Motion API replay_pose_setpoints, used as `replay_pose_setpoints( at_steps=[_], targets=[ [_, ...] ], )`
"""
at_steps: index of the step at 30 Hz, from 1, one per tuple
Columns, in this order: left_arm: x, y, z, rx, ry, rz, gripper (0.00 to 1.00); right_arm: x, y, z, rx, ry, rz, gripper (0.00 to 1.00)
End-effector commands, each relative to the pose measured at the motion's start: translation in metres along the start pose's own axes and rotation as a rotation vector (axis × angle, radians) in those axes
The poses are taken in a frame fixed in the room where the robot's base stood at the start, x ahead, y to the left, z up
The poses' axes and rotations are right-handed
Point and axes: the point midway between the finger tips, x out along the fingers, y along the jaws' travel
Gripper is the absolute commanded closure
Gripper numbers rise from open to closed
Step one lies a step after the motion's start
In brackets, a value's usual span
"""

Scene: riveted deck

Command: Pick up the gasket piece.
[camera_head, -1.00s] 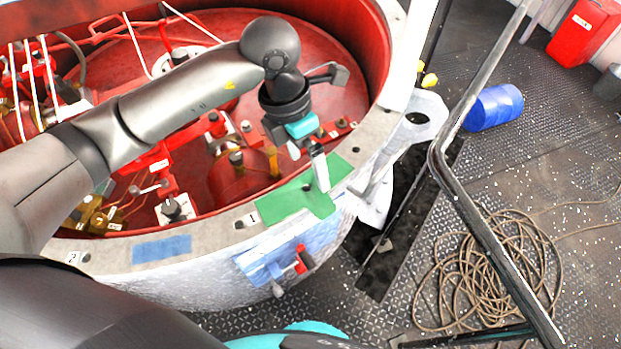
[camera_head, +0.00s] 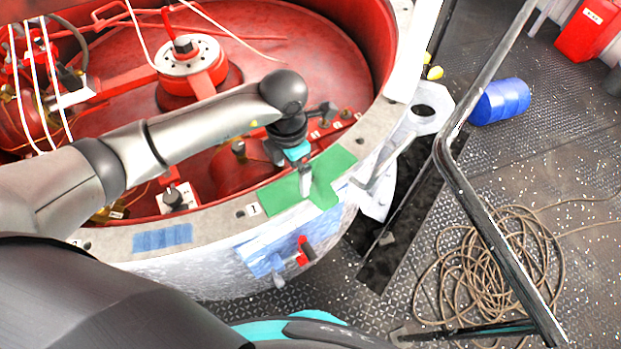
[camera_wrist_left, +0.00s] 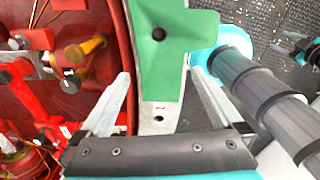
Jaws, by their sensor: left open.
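The gasket piece appears to be the flat green piece (camera_head: 326,187) lying on the pale flange of the round red-lined vessel. It has a side tab and a dark round hole, seen in the left wrist view (camera_wrist_left: 172,60). My left gripper (camera_head: 306,187) is over the green piece in the head view, pointing down. In the left wrist view its two fingers (camera_wrist_left: 158,76) are spread apart and empty, with the near part of the green piece between their tips. Whether they are level with it is unclear. My right gripper is not identifiable.
The vessel's red interior (camera_head: 290,60) holds pipes, valves and fittings beside the flange. A blue strip (camera_head: 162,238) lies on the flange. A metal rail (camera_head: 490,215) crosses at right. Coiled rope (camera_head: 490,270) and a blue drum (camera_head: 500,102) are on the deck.

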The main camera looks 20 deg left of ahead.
Motion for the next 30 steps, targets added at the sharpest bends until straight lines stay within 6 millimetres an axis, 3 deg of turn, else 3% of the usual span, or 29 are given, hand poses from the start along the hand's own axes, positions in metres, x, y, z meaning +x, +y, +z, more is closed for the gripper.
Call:
replay_pose_setpoints(
  at_steps=[9, 25, 30],
  targets=[
    [0.040, -0.001, 0.004, 0.000, 0.002, -0.002, 0.00, 0.003, 0.000, 0.001, 0.000, 0.000, 0.000, 0.41],
    [0.043, -0.001, 0.004, 0.001, 0.001, -0.001, 0.00, 0.005, 0.000, 0.001, 0.001, 0.000, 0.000, 0.41],
    [0.043, -0.001, 0.004, 0.001, 0.001, -0.001, 0.17, 0.005, 0.000, 0.000, 0.001, 0.000, 0.000, 0.41]
  ],
)
